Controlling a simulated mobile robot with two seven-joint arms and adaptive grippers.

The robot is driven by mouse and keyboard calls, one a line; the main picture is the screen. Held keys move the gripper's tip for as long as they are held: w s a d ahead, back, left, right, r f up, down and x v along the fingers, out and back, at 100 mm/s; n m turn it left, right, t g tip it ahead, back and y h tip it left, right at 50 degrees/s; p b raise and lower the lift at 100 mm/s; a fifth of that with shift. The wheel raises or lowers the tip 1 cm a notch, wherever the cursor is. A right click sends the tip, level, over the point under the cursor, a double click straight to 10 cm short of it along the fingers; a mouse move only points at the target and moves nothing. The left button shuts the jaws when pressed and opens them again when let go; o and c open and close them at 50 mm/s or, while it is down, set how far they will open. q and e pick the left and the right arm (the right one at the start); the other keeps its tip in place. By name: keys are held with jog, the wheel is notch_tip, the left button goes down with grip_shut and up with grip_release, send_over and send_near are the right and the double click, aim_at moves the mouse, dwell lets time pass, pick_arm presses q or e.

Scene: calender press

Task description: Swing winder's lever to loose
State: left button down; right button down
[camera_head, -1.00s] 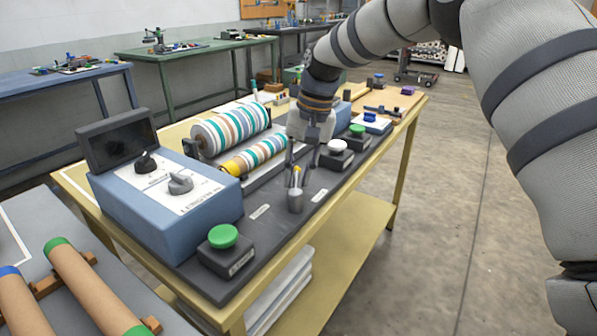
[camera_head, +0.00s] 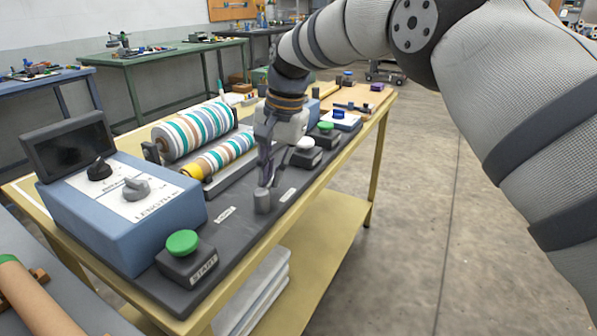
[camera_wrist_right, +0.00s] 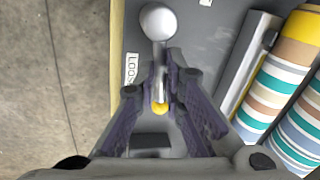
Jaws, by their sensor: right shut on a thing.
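The winder's lever has a grey round pivot post (camera_head: 262,201) on the dark base plate (camera_head: 237,236). In the right wrist view the post's round top (camera_wrist_right: 158,22) shows, with a thin bar running down from it to a yellow tip (camera_wrist_right: 160,107). My right gripper (camera_head: 267,180) is just above and behind the post, shut on the bar; its fingers (camera_wrist_right: 165,82) lie either side of it in the right wrist view. The fingers hide the yellow tip in the head view. A label reading "LOOS…" (camera_wrist_right: 131,69) lies floor-side of the lever. My left gripper is out of view.
A blue control box (camera_head: 125,215) with screen and knobs and a green START button (camera_head: 182,243) stand nearer. Striped rolls (camera_head: 195,130) lie left of the gripper. White (camera_head: 305,144) and green (camera_head: 325,127) buttons are beyond. The floor to the right is clear.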

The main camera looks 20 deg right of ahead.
aim_at(285, 200)
jog(key=c, duration=1.7)
grip_release()
jog(key=shift+o, duration=0.2)
notch_tip(285, 200, up, 12)
jog(key=s+d, duration=0.1)
jog(key=shift+s+d+f, duration=0.15)
jog(key=shift+s+d, duration=0.15)
jog(key=shift+d, duration=0.1)
